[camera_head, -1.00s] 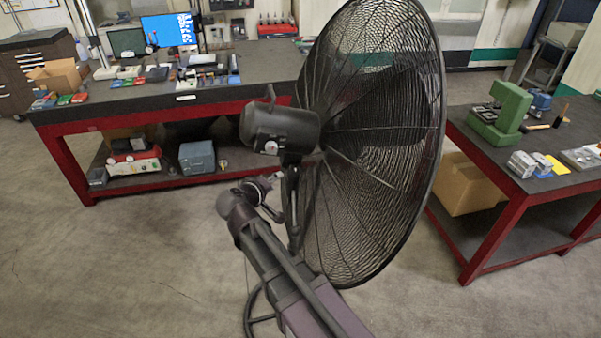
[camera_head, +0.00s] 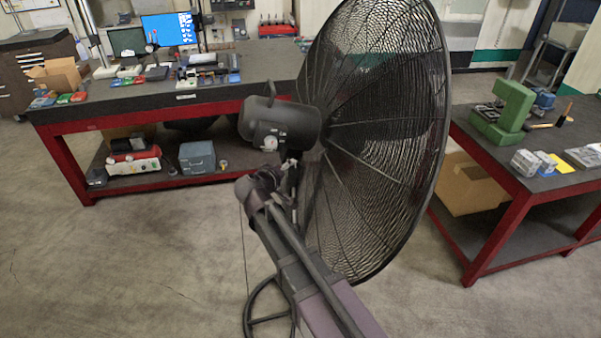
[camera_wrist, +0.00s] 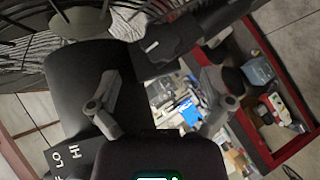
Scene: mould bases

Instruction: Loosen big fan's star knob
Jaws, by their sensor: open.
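The big black fan (camera_head: 385,140) stands in the middle of the head view, its wire cage facing right. Its motor housing (camera_head: 280,124) sits behind the cage on a pole with a ring base (camera_head: 268,305). The housing also shows in the wrist view (camera_wrist: 75,75), with a HI/LO dial plate (camera_wrist: 72,155) at lower left. A dark bracket-like part (camera_wrist: 165,45) lies ahead of my fingers. I cannot clearly make out the star knob. My gripper (camera_wrist: 160,82) is open, fingers apart with nothing held. In the head view my wrist hides most of it, just below the housing by the pole.
A red-framed workbench (camera_head: 130,110) with tools and a monitor (camera_head: 168,30) stands behind at left. Another red-framed bench (camera_head: 490,200) with a green block (camera_head: 503,112) is at right. The floor at left is open.

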